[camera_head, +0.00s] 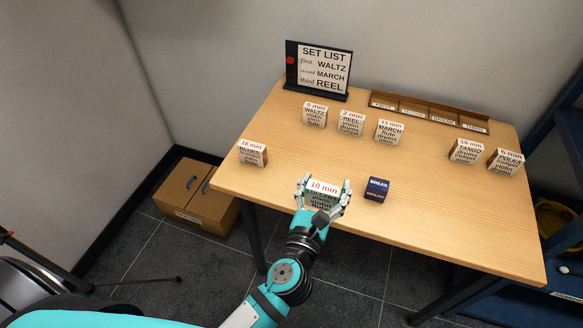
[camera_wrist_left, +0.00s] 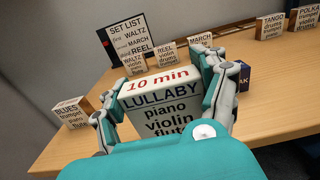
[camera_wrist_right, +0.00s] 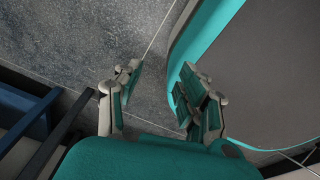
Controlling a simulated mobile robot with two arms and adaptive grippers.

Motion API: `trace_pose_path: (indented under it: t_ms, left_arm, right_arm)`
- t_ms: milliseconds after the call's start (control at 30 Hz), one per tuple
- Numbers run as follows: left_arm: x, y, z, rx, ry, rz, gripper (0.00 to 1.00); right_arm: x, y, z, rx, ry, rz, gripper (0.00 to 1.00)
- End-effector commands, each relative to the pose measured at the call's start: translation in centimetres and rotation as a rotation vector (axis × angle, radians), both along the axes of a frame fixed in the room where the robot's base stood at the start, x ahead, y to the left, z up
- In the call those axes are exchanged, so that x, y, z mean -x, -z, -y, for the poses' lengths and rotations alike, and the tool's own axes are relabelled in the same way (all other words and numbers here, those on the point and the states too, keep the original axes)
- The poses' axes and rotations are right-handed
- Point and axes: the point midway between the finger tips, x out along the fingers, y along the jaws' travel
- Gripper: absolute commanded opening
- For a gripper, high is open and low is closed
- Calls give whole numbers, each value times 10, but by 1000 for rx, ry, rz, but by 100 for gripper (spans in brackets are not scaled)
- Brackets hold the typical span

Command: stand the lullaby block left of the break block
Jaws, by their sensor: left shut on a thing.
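The white lullaby block (camera_head: 322,190), marked 10 min, is upright near the front edge of the table. Its label LULLABY, piano, violin, flute reads clearly in the left wrist view (camera_wrist_left: 163,103). My left gripper (camera_head: 323,192) is shut on it, a finger on each side. I cannot tell whether its bottom touches the table. The dark blue break block (camera_head: 377,189) stands to its right, a short gap away; in the left wrist view it is partly hidden behind the right finger (camera_wrist_left: 243,76). My right gripper (camera_wrist_right: 150,95) is open and empty above the floor, away from the table.
The blues block (camera_head: 252,153) stands at the table's left edge. Waltz (camera_head: 314,114), reel (camera_head: 351,123) and march (camera_head: 389,131) blocks stand behind. Tango (camera_head: 466,151) and polka (camera_head: 506,162) blocks are at right. A set list sign (camera_head: 319,70) and a slotted wooden rack (camera_head: 430,111) are at the back.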

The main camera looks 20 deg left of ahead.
Motion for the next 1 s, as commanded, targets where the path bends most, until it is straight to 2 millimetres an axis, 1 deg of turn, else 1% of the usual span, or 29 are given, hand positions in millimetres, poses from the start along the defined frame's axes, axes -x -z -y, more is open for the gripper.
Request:
trace_pose_path:
  t_ms: [67, 167, 267, 400, 500, 633, 767, 833, 900, 1000]
  left_arm:
    - [-14, -3, -13, -6, -3, 3, 38]
    - [-34, 0, -32, -8, -3, 3, 38]
    - [-53, 3, -51, -6, -4, 3, 38]
    - [-79, 7, -75, -5, -4, 2, 38]
    - [-91, 10, -86, -3, -2, 1, 38]
    - [-99, 12, -93, -1, -2, 0, 38]
    - [-109, 12, -103, -2, -3, 1, 38]
    - [-109, 30, -103, 1, -3, -4, 38]
    - [-109, 41, -103, 0, -3, -2, 38]
    - [-109, 49, -103, 0, -2, 0, 38]
  right_arm:
    - [-7, -7, 4, 4, -1, 10, 40]
    - [-7, -11, 4, 5, -2, 8, 40]
    - [3, -13, 1, 2, -2, -7, 40]
    - [22, -13, -9, -9, -3, -36, 40]
    - [28, -13, -15, -15, -5, -45, 40]
    - [26, -12, -16, -17, -6, -42, 40]
    - [19, -13, -15, -16, -6, -30, 40]
    - [15, 0, -14, -15, -7, -24, 40]
    - [12, 7, -12, -13, -6, -19, 40]
    - [11, 12, -9, -10, -4, -18, 40]
